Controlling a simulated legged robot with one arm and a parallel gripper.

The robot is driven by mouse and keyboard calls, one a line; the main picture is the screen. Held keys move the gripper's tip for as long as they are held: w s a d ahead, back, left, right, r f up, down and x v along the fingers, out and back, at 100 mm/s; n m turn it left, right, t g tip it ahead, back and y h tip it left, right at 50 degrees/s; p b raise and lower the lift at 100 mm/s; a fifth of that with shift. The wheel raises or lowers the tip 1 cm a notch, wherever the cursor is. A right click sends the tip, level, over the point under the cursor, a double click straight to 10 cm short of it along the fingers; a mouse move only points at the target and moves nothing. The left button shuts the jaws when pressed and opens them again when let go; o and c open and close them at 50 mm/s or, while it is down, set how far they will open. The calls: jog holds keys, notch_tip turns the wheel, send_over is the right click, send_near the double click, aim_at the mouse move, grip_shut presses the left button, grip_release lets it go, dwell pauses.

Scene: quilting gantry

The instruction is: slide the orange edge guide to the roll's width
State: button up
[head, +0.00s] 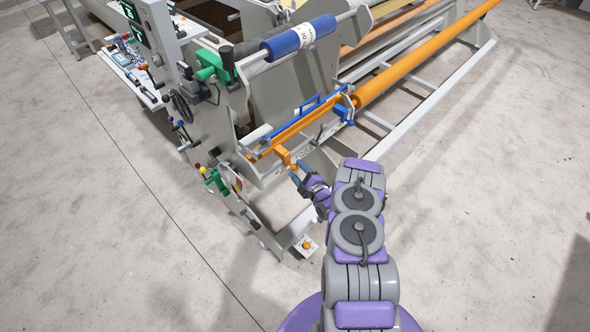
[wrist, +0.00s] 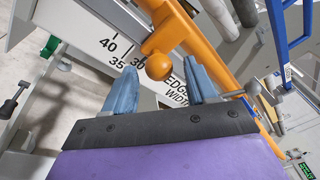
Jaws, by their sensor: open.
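The orange edge guide (head: 284,154) sits on the front rail of the machine. In the wrist view its orange arm (wrist: 170,32) ends in a round knob (wrist: 158,67). A white scale (wrist: 112,52) behind it shows 40, 35 and 30, with partly covered lettering that begins "EDG". My gripper (head: 298,176) is at the guide. In the wrist view my gripper (wrist: 160,74) is open, one blue-grey finger on each side of the knob, with gaps to both. The blue roll (head: 299,37) with a white label lies on a bar at the top of the machine.
A long orange roller (head: 430,56) runs off to the upper right. A blue handle frame (head: 318,104) stands above the front rail.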

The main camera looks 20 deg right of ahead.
aim_at(287, 159)
jog(key=shift+w+a, duration=0.25)
jog(key=shift+w, duration=0.35)
jog(key=shift+w+a, duration=0.25)
jog(key=shift+w, duration=0.35)
jog(key=shift+d, duration=0.1)
jog(key=shift+c, duration=0.3)
jog(key=shift+d, duration=0.1)
jog(key=c, duration=0.3)
jog(key=shift+w+r, duration=0.1)
jog(key=shift+r, duration=0.05)
grip_shut()
